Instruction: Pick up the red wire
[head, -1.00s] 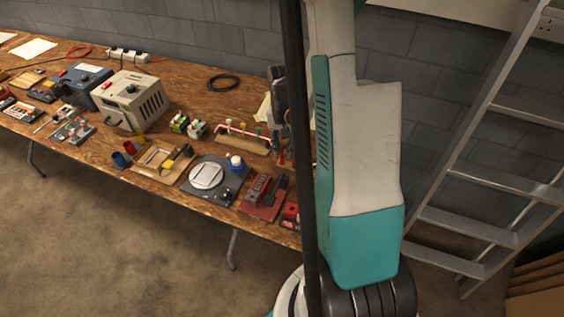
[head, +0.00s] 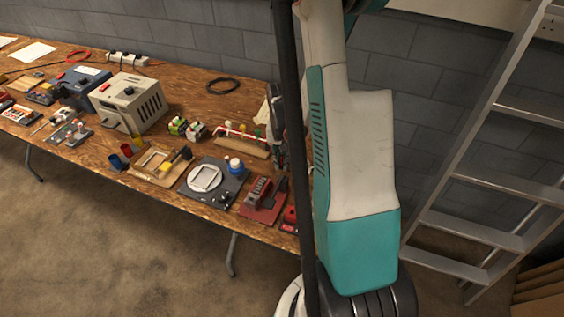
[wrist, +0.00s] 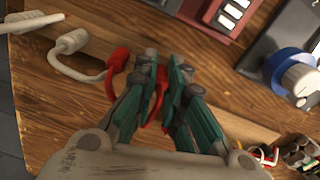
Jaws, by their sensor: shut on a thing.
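In the wrist view, my gripper (wrist: 160,65) has its teal fingers closed together on the red wire (wrist: 118,62). A red loop of the wire shows left of the fingers, and more red shows between them. The rest of it is hidden by the fingers. A white wire (wrist: 72,68) with a thick white plug lies just left of the red one, over the wooden table (wrist: 60,110). In the head view my gripper (head: 279,150) is a dark shape beside the table's right end, partly hidden by my arm. The held wire is not clear there.
A red block with switches (head: 262,200), a dark plate with a white ring (head: 215,200) and a wooden rack with a red bar (head: 240,140) stand close by. A beige power unit (head: 130,100) is farther left. A ladder (head: 485,170) stands right of the table.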

